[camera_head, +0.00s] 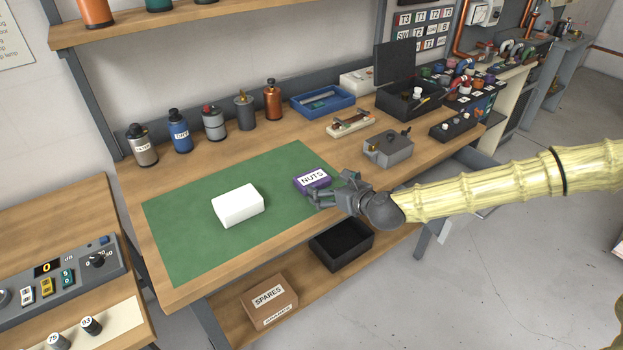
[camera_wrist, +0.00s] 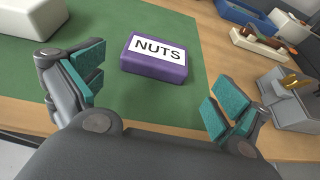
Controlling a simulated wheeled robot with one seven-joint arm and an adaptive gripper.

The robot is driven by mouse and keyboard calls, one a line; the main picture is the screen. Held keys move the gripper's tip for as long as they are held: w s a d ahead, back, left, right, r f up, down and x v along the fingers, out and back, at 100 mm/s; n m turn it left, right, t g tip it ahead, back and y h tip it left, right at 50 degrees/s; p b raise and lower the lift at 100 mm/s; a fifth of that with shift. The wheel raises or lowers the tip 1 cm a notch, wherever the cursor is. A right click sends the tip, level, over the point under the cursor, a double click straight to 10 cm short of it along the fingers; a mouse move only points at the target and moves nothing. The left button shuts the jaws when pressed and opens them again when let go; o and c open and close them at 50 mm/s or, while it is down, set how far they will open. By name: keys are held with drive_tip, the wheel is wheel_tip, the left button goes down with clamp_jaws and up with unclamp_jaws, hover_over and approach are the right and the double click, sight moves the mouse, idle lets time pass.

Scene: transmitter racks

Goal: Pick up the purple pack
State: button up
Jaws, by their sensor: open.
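The purple pack (camera_head: 312,180) is a small box with a white label reading NUTS. It lies flat on the green mat (camera_head: 180,223), near the mat's right end. In the wrist view the purple pack (camera_wrist: 155,60) sits ahead of my gripper, between the lines of its two fingers and apart from both. My gripper (camera_head: 328,194) comes in from the right, low over the bench's front edge, close to the pack. In the wrist view my gripper (camera_wrist: 155,95) is open and empty, with teal pads on its fingers.
A white block (camera_head: 238,205) lies on the mat left of the pack. A grey metal box (camera_head: 388,149) stands to the right on the bench. A blue tray (camera_head: 323,101) and several bottles line the back. A black bin (camera_head: 341,246) and a SPARES carton (camera_head: 268,301) sit on the lower shelf.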

sight(314, 179)
drive_tip(key=shift+x, duration=0.95)
drive_tip(key=shift+w+a+p, duration=0.5)
drive_tip(key=shift+p, duration=0.25)
drive_tip(key=p+x, duration=0.1)
drive_tip(key=x, duration=0.2)
drive_tip(key=shift+a, duration=0.1)
drive_tip(key=shift+w+a+f+p, duration=0.2)
drive_tip(key=shift+w+f+p, duration=0.1)
drive_tip(key=shift+w+p, duration=0.1)
drive_tip(key=c, duration=0.9)
